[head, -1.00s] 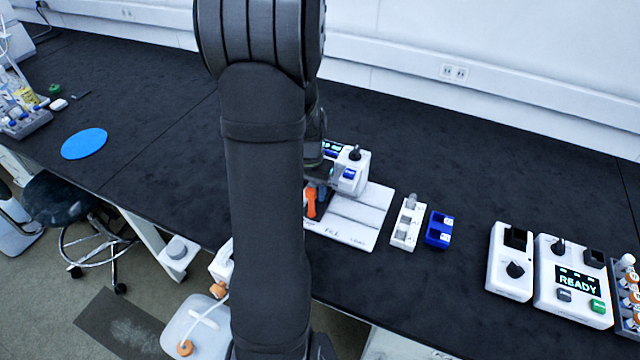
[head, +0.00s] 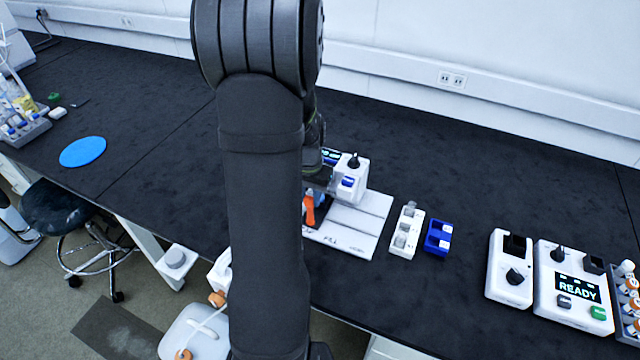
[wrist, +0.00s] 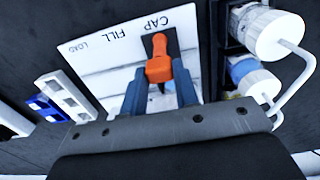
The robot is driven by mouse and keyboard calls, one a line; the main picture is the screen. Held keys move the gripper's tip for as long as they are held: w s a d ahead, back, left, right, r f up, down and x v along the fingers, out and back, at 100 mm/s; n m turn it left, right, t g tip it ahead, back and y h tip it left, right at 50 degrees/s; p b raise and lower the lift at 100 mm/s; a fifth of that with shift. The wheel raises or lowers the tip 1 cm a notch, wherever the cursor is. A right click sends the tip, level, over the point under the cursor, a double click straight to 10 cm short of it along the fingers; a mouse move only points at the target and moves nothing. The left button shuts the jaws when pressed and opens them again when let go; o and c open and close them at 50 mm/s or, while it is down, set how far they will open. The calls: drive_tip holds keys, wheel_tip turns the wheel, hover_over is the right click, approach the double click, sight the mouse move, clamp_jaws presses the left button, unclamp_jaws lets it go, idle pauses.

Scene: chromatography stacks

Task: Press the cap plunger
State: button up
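A white board (head: 358,218) lies on the bench, marked CAP, FILL and LOAD. It also shows in the wrist view (wrist: 98,72). An orange handle (wrist: 159,68) with a dark stem stands near the CAP mark; it also shows in the head view (head: 310,208). I cannot tell whether this is the cap plunger. My gripper (wrist: 160,75) is over the board, its two blue-grey fingers parted on either side of the handle. Whether they touch it is unclear. In the head view my arm hides most of the gripper and the board's left part.
A white device (head: 352,172) with a dark knob stands behind the board. A white holder (head: 407,232) and a blue block (head: 438,238) stand to its right. Farther right is a unit reading READY (head: 575,285). In the wrist view, white round parts with tubing (wrist: 268,35) sit close right.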

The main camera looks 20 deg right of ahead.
drive_tip(key=shift+t+h, duration=0.5)
drive_tip(key=w+r, duration=0.1)
drive_tip(key=r, duration=0.1)
drive_tip(key=w+d+r, duration=0.1)
drive_tip(key=r, duration=0.5)
drive_tip(key=shift+w+d+r, duration=0.25)
drive_tip(key=shift+w+d, duration=0.15)
clamp_jaws()
wheel_tip(320, 180, up, 12)
drive_tip(key=d+t+h, duration=0.1)
drive_tip(key=shift+w+d, duration=0.25)
drive_tip(key=shift+w, duration=0.05)
drive_tip(key=shift+f, duration=0.15)
drive_tip(key=x, duration=1.2)
drive_tip(key=shift+s+a+f, duration=0.2)
drive_tip(key=shift+f, duration=0.8)
drive_tip(key=shift+f, duration=0.1)
